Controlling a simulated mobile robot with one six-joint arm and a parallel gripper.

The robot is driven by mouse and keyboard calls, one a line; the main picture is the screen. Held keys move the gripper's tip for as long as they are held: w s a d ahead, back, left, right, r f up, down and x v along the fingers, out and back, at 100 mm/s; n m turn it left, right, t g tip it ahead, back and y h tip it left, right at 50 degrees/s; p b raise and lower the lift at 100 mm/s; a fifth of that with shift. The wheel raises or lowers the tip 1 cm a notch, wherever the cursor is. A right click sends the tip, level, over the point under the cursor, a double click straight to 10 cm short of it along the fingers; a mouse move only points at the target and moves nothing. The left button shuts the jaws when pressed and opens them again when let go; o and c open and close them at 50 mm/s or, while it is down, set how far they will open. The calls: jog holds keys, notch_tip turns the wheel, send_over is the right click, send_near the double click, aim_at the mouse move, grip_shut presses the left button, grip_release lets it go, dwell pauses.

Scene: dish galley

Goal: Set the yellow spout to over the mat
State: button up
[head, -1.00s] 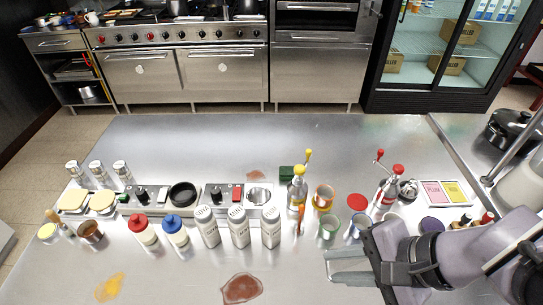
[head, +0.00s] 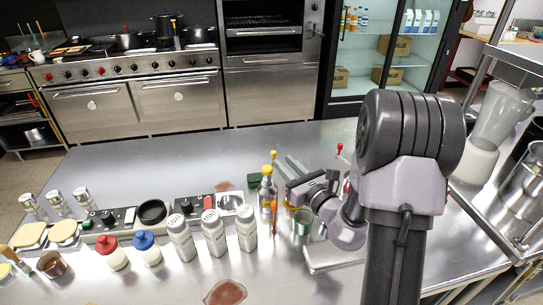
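The dispenser with the yellow spout (head: 273,155) stands upright in the middle of the counter. Its clear body (head: 267,190) has a yellow collar, and the thin yellow tip rises above it. My gripper (head: 281,160) is just right of the spout in the picture, its two grey fingers pointing up and left with a gap between them. Nothing shows between the fingers. I cannot tell whether a finger touches the spout. No mat can be made out for certain now; the area to the right of the dispenser is largely hidden by my arm.
A second dispenser with a red tip (head: 340,148) is mostly behind my arm. A brown spill (head: 225,292) lies at the front. The counter behind is clear.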

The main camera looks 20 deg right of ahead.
aim_at(275, 155)
jog(key=w, duration=0.4)
jog(key=w+a, duration=0.1)
jog(key=w, duration=0.1)
jog(key=shift+w+a+b, duration=0.1)
jog(key=shift+w+b, duration=0.2)
jog(key=shift+b, duration=0.05)
grip_shut()
dwell(1.0)
